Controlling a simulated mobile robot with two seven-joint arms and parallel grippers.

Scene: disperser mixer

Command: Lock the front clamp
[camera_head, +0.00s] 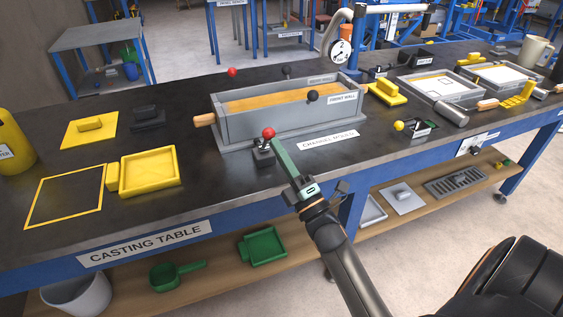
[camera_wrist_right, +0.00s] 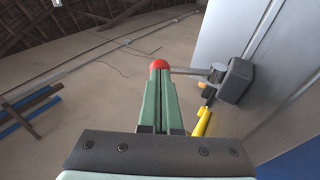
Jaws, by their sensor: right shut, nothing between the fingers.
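The front clamp (camera_head: 263,155) stands on the table at the near side of the grey channel mould (camera_head: 275,121). Its lever ends in a red ball (camera_head: 268,132). My right gripper (camera_head: 274,145) has green fingers, closed together and empty, with their tips right at the red ball. In the right wrist view the red ball (camera_wrist_right: 158,64) shows just past the fingertips (camera_wrist_right: 160,82), with a metal rod running right to a dark block (camera_wrist_right: 235,80). Whether the fingers touch the ball I cannot tell. My left gripper is not in view.
Another red ball (camera_head: 232,72) shows behind the mould, and a black knob (camera_head: 312,96) in front of its wall. A yellow tray (camera_head: 150,170) lies left; a yellow-knobbed device (camera_head: 424,128) stands right. A dial gauge (camera_head: 341,51) rises behind. The table's front strip is mostly clear.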

